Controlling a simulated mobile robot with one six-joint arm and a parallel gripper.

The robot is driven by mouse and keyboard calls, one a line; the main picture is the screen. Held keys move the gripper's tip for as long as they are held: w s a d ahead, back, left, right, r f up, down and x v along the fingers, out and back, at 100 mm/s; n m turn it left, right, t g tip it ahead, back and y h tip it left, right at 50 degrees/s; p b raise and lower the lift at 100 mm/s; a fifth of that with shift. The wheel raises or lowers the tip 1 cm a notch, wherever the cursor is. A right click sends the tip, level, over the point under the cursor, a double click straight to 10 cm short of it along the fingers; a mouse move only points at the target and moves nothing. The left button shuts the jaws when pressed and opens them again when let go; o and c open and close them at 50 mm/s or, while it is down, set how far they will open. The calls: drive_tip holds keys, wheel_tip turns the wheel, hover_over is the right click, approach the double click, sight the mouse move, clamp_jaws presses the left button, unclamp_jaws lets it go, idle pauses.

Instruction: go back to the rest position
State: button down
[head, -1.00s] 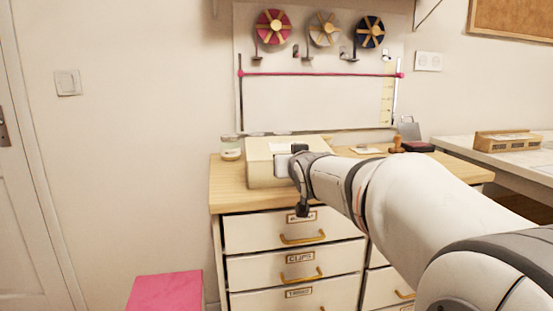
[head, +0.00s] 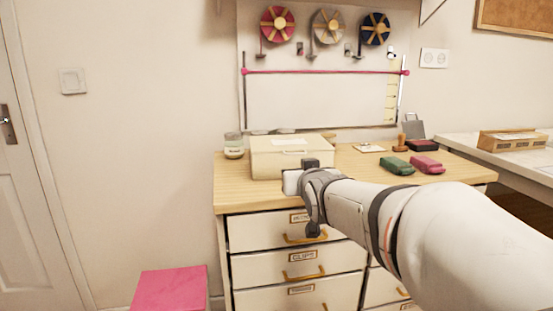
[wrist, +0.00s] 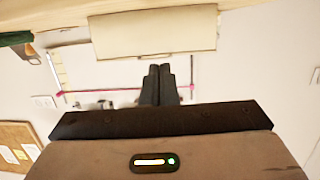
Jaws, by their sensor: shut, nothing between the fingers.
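My gripper (wrist: 159,84) shows in the wrist view with its two dark fingers together and nothing between them. In the head view my arm reaches in from the lower right, and its wrist end stands in front of the drawer cabinet's top edge. The fingertips are hard to make out there. A cream box (head: 283,156) stands on the cabinet top behind my wrist. A cream box also shows at the top of the wrist view (wrist: 153,32), apart from the fingers.
The wooden cabinet top (head: 350,166) carries a glass jar (head: 233,146), a green item (head: 397,166) and a pink item (head: 427,165). Labelled drawers (head: 295,262) are below. A pink block (head: 170,289) stands at lower left. Ribbon spools (head: 328,27) hang on the wall.

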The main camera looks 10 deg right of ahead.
drive_tip(key=s+a+r+g+p, duration=0.1)
drive_tip(key=s+g+p, duration=0.3)
drive_tip(key=s+p, duration=0.5)
drive_tip(key=s+a+r+g+p, duration=0.1)
drive_tip(key=s+r+g+p, duration=0.3)
drive_tip(key=s+p, duration=0.4)
drive_tip(key=s+a+r+g+y+p, duration=0.1)
drive_tip(key=s+a+r+g+p, duration=0.1)
drive_tip(key=s+g+p, duration=0.3)
drive_tip(key=s+r+p, duration=0.1)
drive_tip(key=s+p, duration=0.3)
drive_tip(key=p, duration=0.4)
drive_tip(key=shift+s+r+n, duration=0.2)
drive_tip(key=shift+s+n, duration=0.1)
drive_tip(key=shift+n, duration=0.1)
